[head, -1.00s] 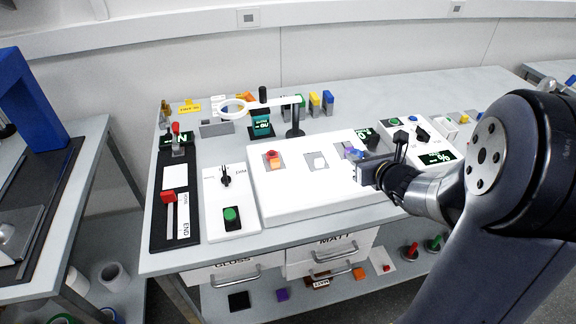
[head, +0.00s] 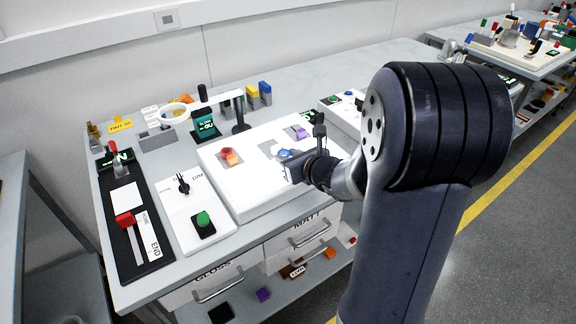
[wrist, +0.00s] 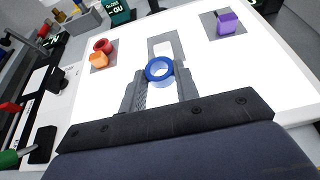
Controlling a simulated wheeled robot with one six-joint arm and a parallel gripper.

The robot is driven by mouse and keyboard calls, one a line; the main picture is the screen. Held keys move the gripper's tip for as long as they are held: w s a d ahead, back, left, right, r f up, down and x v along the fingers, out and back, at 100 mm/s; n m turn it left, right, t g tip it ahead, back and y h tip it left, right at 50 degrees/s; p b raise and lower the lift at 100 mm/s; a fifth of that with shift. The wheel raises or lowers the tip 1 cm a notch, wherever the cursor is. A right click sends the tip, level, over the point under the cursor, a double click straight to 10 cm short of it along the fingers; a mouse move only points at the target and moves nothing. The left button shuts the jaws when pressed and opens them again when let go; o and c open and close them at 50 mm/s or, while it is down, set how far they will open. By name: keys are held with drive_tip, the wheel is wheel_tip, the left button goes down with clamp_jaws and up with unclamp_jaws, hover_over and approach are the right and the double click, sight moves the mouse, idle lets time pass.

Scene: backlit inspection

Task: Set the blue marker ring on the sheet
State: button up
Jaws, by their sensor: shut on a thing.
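The blue marker ring (wrist: 160,68) is between the two fingers of my gripper (wrist: 161,82), which is shut on it in the wrist view. The ring is upright, its round opening facing up. A white sheet (wrist: 163,48) on a grey patch lies just behind and under the ring. I cannot tell whether the ring touches it. In the head view the blue ring (head: 284,153) shows at the fingertips over the middle of the white panel, and my gripper (head: 296,166) hides part of the patch.
On the white panel (head: 245,190), a red ring (wrist: 103,45) and an orange block (wrist: 98,60) sit on the left patch. A purple block (wrist: 227,23) sits on the right patch. A ring-shaped lamp or magnifier (head: 174,112) stands behind. A green button (head: 203,219) is at the left.

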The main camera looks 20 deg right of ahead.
drive_tip(key=shift+f, duration=1.15)
drive_tip(key=shift+f+b, duration=0.25)
drive_tip(key=shift+b, duration=0.2)
drive_tip(key=o, duration=1)
drive_tip(key=shift+r, duration=0.1)
drive_tip(key=shift+r+p, duration=0.15)
drive_tip(key=shift+p, duration=0.15)
